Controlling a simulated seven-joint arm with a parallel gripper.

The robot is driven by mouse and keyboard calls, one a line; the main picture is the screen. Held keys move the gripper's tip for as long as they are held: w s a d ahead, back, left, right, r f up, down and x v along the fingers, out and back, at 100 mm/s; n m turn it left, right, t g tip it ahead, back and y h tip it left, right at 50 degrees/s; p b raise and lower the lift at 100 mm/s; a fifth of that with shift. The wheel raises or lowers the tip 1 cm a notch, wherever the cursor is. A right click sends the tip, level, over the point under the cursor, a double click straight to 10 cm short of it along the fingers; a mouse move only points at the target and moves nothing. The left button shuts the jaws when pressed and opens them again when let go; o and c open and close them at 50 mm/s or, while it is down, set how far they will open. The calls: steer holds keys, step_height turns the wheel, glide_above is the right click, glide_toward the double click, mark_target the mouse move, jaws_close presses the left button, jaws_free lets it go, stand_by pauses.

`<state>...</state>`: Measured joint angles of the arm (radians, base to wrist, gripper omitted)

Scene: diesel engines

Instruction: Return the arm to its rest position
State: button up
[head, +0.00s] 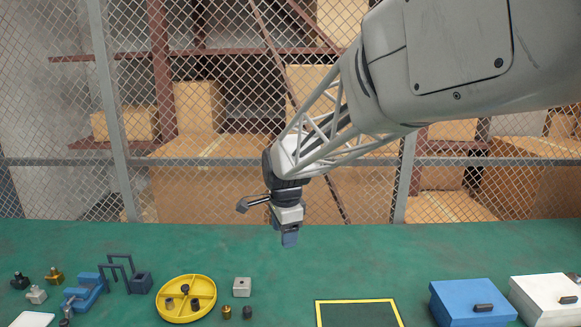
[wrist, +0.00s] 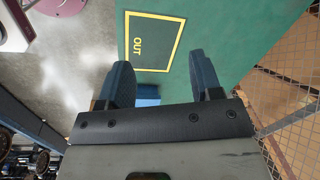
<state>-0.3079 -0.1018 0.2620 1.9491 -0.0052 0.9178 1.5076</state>
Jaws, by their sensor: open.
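My arm reaches in from the upper right of the head view, and my gripper (head: 289,240) hangs pointing down above the green table (head: 250,262). In the wrist view my gripper (wrist: 164,85) shows two blue-grey fingers set wide apart. Nothing is held between them. Beyond the fingers lie the green table and a yellow-outlined square marked OUT (wrist: 152,70). Part of a blue box (wrist: 147,95) shows low between the fingers.
The table holds a yellow divided tray (head: 165,310) with small parts, a grey block (head: 242,287), a blue vise-like fixture (head: 85,290), a blue lidded box (head: 470,315) and a white lidded box (head: 550,312). A mesh fence (head: 360,195) stands behind.

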steer(key=s+d+r+n, duration=0.2)
steer(key=s+d+n, duration=0.1)
steer(key=s+d, duration=0.4)
steer(key=s+d+r+n, duration=0.2)
steer(key=s+d+n, duration=0.3)
steer(key=s, duration=0.4)
steer(key=s+d+f+n, duration=0.1)
steer(key=s+d, duration=0.3)
steer(key=s, duration=0.4)
steer(key=s+d+f+n+t, duration=0.1)
steer(key=s+d+n, duration=0.3)
steer(key=s, duration=0.4)
steer(key=shift+s+f+n, duration=0.2)
steer(key=shift+f+n, duration=0.1)
steer(key=shift+f, duration=0.35)
